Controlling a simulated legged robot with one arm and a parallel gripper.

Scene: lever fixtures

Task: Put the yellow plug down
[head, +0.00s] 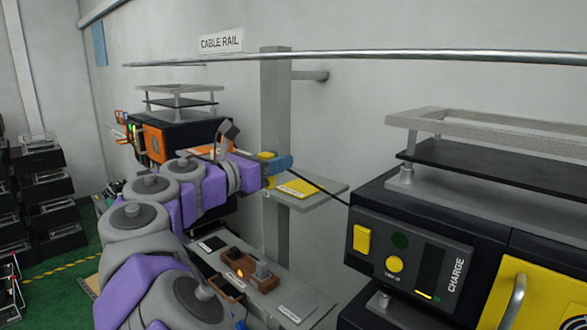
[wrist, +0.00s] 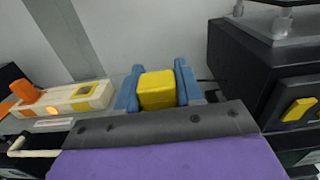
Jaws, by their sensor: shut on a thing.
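The yellow plug (wrist: 157,90) sits between the two blue fingers of my gripper (wrist: 158,76) in the wrist view. My gripper is shut on it. In the head view my gripper (head: 279,166) is at the small grey shelf (head: 325,193) on the post, near the shelf's flat yellow pad (head: 302,187). Only a bit of the plug (head: 267,155) shows there, beside the blue fingers. A dark cable (head: 322,187) runs from the gripper toward the charge box at right. Whether the plug touches the shelf cannot be told.
The dark charge box (head: 410,240) with yellow buttons stands close at right. A second box with an orange panel (head: 154,143) is at far left. A brown lever fixture (head: 247,270) is on the lower grey surface. A metal rail (head: 400,56) runs overhead.

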